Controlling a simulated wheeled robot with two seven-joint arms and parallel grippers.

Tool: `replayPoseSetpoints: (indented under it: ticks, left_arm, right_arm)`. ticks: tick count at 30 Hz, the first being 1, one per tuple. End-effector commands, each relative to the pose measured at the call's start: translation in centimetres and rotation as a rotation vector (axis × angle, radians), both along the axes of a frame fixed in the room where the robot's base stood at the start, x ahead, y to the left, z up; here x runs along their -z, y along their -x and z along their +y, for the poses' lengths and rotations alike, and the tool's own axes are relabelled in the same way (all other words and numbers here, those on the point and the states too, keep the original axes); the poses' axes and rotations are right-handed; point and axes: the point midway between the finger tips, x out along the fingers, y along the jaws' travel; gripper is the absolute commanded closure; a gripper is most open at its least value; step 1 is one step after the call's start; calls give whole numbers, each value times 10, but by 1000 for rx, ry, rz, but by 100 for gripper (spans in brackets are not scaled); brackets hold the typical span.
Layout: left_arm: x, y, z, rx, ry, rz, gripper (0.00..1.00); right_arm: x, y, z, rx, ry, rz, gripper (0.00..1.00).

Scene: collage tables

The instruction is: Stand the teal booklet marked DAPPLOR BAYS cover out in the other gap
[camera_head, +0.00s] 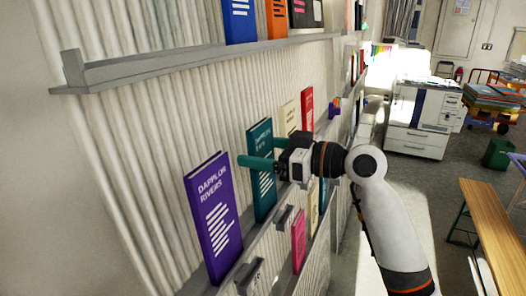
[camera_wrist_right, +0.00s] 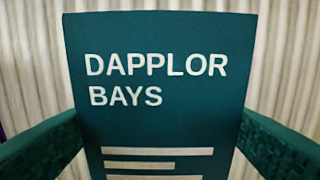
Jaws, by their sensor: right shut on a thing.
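The teal booklet marked DAPPLOR BAYS (camera_head: 264,190) stands upright, cover out, at the middle wall ledge in the head view. I cannot tell if its foot rests on the ledge. In the wrist view the cover (camera_wrist_right: 160,75) faces me, with its title level and its lower part cut off by the frame. My right gripper (camera_head: 258,153) is shut on the booklet, one teal finger at each side edge. The gripper hides part of the cover in the head view. My left gripper is not in view.
A purple booklet marked DAPPLOR RIVERS (camera_head: 212,218) stands left of the teal one. A cream booklet (camera_head: 288,117) and a red booklet (camera_head: 307,108) stand farther along. An upper ledge (camera_head: 170,62) runs above. A pink booklet (camera_head: 299,240) is lower down.

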Motion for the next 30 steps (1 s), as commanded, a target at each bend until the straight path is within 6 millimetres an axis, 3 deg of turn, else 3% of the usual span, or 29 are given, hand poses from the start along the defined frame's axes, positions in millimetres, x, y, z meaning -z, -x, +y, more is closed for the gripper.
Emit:
replayPoseSetpoints:
  ticks: [1,5,14,30]
  left_arm:
    - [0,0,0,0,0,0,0]
    - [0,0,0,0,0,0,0]
    - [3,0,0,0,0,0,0]
    - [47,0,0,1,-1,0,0]
  right_arm:
    - [-1,0,0,0,-1,0,20]
    - [0,0,0,0,-1,0,0]
    - [1,1,-4,1,1,-1,0]
    - [-6,39,-95,4,1,-3,0]
